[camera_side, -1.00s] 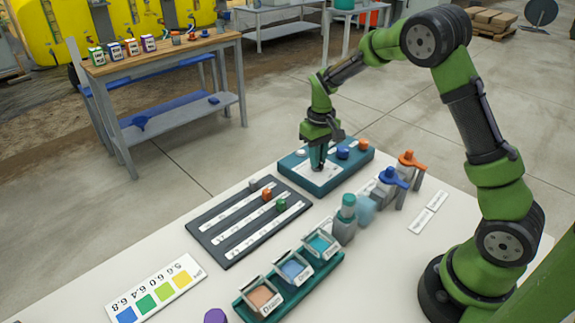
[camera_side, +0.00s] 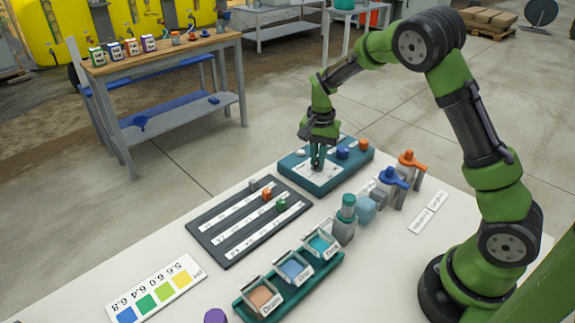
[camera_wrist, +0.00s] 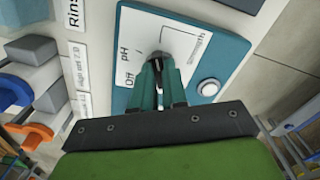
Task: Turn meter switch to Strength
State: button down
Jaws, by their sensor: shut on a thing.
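The meter is a teal box (camera_side: 335,180) with a white label plate, at the back of the white table in the side view. My gripper (camera_side: 317,165) points down onto this plate. Its fingers (camera_wrist: 160,66) are shut on the meter switch at the plate's middle. The fingers hide most of the switch, and I cannot tell which label it points at.
A white round button (camera_wrist: 208,88) sits on the meter beside my fingers. Blue (camera_side: 342,152) and orange (camera_side: 363,144) knobs stand at the box's right end. Blue (camera_side: 393,177) and orange (camera_side: 411,158) valve handles stand nearby. A dark slider board (camera_side: 225,240) lies in front.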

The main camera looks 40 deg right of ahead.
jog(key=shift+r+m, duration=0.1)
jog(key=shift+m, duration=1)
jog(key=c, duration=1.2)
grip_release()
jog(key=shift+o, duration=0.2)
notch_tip(320, 180, up, 17)
